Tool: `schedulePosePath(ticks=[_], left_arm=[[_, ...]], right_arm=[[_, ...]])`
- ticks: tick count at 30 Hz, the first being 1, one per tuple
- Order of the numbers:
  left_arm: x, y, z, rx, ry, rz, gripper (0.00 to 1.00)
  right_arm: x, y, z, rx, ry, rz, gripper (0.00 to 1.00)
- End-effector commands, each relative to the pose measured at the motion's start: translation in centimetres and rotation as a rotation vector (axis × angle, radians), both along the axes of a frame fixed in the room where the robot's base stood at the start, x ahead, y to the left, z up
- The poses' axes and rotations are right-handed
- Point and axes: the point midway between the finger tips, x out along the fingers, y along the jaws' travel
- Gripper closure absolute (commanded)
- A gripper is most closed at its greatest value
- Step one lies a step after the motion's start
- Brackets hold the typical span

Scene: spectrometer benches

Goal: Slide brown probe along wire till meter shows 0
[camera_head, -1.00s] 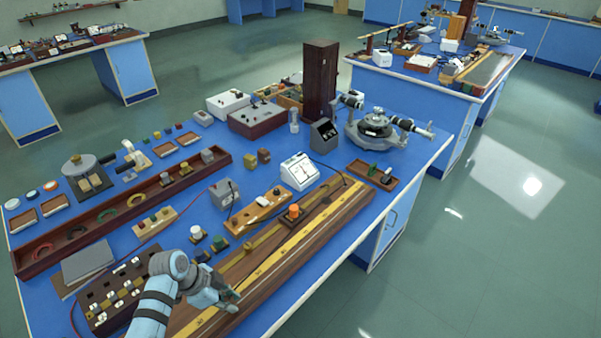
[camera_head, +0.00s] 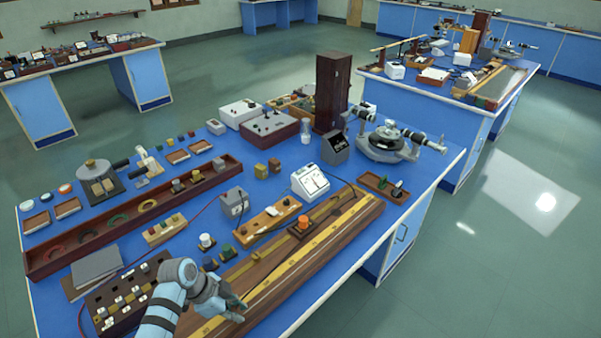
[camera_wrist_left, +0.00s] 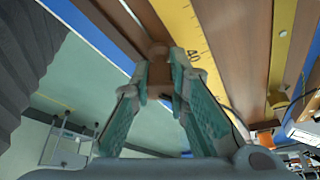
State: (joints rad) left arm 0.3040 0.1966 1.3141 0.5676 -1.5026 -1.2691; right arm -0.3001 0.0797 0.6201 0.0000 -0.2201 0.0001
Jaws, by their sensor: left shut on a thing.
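My left gripper (camera_head: 239,308) is over the near end of the long wooden wire board (camera_head: 345,224) with its yellow scale. In the left wrist view the fingers (camera_wrist_left: 160,82) are shut on a small brown piece, the brown probe (camera_wrist_left: 158,52), beside the yellow scale (camera_wrist_left: 185,35) near its 40 mark. The fingers hide most of the probe, and in the head view I cannot make it out. The white meter (camera_head: 310,181) stands behind the board; its needle is too small to read. My right gripper is not in view.
A dark plug box (camera_head: 122,297) lies left of my arm. A grey box (camera_head: 234,202) and a wooden key board (camera_head: 268,223) stand behind the board. The blue bench's right front edge is close.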

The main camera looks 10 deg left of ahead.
Motion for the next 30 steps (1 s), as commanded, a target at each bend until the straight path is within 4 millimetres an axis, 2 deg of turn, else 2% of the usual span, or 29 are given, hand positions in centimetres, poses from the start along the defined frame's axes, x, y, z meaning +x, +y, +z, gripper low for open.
schedulePosePath(ticks=[1,20,21,25,30], left_arm=[[-0.55,0.00,-0.50,0.001,0.018,0.000,1.00],[-0.55,0.02,-0.50,0.001,0.018,0.000,1.00],[-0.55,0.02,-0.50,0.001,0.018,0.000,0.82],[-0.48,0.02,-0.44,0.001,0.015,0.000,0.61],[-0.29,0.03,-0.28,0.001,0.009,0.000,0.61]], right_arm=[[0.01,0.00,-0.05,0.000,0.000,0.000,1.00],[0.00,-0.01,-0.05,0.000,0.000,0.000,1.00],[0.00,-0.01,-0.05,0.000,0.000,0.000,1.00],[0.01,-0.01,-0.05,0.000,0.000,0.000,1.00],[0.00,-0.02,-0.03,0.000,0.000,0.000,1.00]])
